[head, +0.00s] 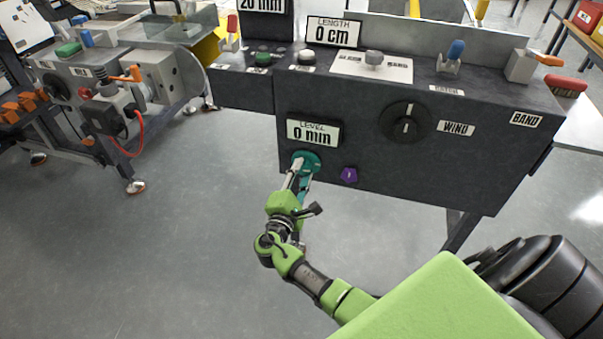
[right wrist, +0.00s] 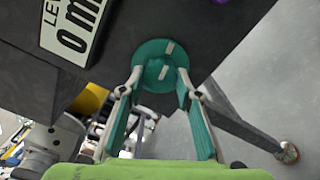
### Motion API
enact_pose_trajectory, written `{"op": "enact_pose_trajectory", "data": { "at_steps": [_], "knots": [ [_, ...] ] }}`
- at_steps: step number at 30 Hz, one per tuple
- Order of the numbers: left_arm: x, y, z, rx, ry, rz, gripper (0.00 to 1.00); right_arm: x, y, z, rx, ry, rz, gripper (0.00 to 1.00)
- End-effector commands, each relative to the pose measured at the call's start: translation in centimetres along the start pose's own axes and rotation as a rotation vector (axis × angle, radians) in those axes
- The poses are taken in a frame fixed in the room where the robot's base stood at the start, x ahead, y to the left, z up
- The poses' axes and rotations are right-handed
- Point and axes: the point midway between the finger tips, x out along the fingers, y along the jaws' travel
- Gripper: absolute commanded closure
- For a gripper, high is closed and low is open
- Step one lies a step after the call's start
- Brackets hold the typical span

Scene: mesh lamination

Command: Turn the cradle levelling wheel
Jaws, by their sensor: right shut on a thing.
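The levelling wheel (head: 312,160) is a teal disc with a raised hub on the front of the dark machine panel, just under the LEVEL display (head: 312,133), which reads 0 mm. My right gripper (head: 302,168) reaches up to it, its fingers at the wheel. In the right wrist view the wheel (right wrist: 150,50) faces me with pale marks on its rim and hub. There the right gripper (right wrist: 158,82) has one finger on each side of the hub, shut on it. My left gripper is not in view.
A purple knob (head: 349,175) sits right of the wheel. A black WIND dial (head: 405,122) is higher on the same panel. The LENGTH display (head: 334,32) reads 0 cm. Another machine (head: 120,75) stands at the left. The grey floor before the panel is clear.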

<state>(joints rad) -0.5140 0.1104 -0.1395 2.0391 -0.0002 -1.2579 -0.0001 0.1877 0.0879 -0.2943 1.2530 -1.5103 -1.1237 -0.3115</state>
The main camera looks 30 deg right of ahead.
Motion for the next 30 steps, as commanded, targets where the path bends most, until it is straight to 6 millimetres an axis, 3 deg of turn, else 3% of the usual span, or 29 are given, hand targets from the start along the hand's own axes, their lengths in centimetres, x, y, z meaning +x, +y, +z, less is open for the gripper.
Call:
{"op": "enact_pose_trajectory", "data": {
  "at_steps": [1,2,3,15,30],
  "knots": [
    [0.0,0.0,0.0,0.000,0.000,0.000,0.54,-0.1,-0.1,-0.1,0.000,0.003,-0.001,0.61],
    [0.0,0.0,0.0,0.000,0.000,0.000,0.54,-0.1,-0.1,-0.1,0.000,0.003,-0.001,0.53],
    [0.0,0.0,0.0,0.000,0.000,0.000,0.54,-0.1,-0.1,-0.1,0.000,0.003,-0.001,0.52],
    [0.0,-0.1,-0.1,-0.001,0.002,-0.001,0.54,-0.7,-0.1,-0.1,0.000,0.002,-0.002,0.52],
    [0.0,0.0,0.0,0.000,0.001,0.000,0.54,-10.1,-0.1,-0.1,0.001,0.003,-0.002,0.52]
  ]
}}
